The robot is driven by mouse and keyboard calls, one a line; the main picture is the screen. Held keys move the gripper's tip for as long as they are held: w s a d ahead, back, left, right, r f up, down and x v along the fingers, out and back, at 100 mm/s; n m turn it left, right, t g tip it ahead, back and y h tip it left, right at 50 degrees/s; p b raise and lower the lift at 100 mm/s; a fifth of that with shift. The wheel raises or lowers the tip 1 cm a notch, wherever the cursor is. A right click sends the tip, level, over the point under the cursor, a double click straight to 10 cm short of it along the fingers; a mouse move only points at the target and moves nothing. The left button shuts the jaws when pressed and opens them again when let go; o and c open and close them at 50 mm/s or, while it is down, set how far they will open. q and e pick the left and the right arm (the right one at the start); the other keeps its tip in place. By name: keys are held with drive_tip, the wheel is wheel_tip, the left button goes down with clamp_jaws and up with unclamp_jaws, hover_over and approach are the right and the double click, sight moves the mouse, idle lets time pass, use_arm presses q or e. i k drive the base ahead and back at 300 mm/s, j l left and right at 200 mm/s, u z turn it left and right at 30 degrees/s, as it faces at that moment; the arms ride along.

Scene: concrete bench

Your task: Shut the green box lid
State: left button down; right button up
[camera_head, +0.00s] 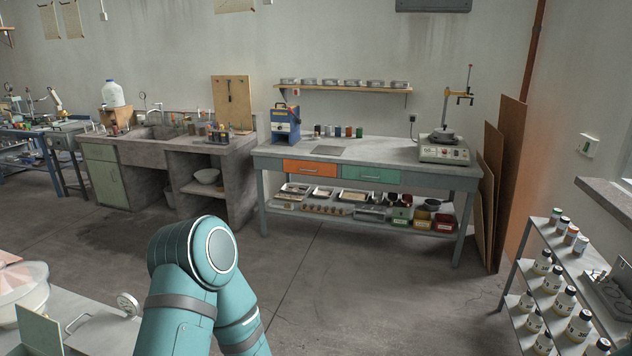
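An upright flat green panel (38,328) stands at the lower left on a grey surface (95,330). It looks like the raised lid of a green box, but the picture's bottom edge cuts it off and the box body does not show. A teal arm of mine bends up at the bottom centre, to the right of that surface. Neither of my grippers shows.
A round pale vessel (24,293) stands beside the panel, and a small dial gauge (128,303) sits at the surface's right side. A workbench (385,150) stands along the back wall. A bottle rack (560,290) is at right. Central floor is clear.

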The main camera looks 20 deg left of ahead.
sight(41, 332)
drive_tip(key=i+u, duration=0.4)
drive_tip(key=i+l+u, duration=0.1)
drive_tip(key=u, duration=0.3)
drive_tip(key=i+l+u, duration=0.2)
drive_tip(key=u, duration=0.2)
drive_tip(key=i+l+u, duration=0.15)
drive_tip(key=u, duration=0.3)
drive_tip(key=i+l+u, duration=0.25)
drive_tip(key=u, duration=0.15)
drive_tip(key=i+l+u, duration=0.1)
drive_tip(key=l+u, duration=0.2)
drive_tip(key=u, duration=0.15)
drive_tip(key=i+l+u, duration=0.1)
drive_tip(key=l+u, duration=0.55)
drive_tip(key=u, duration=0.25)
drive_tip(key=l+u, duration=0.3)
drive_tip(key=l, duration=0.15)
drive_tip(key=l+u, duration=0.35)
drive_tip(key=l, duration=0.1)
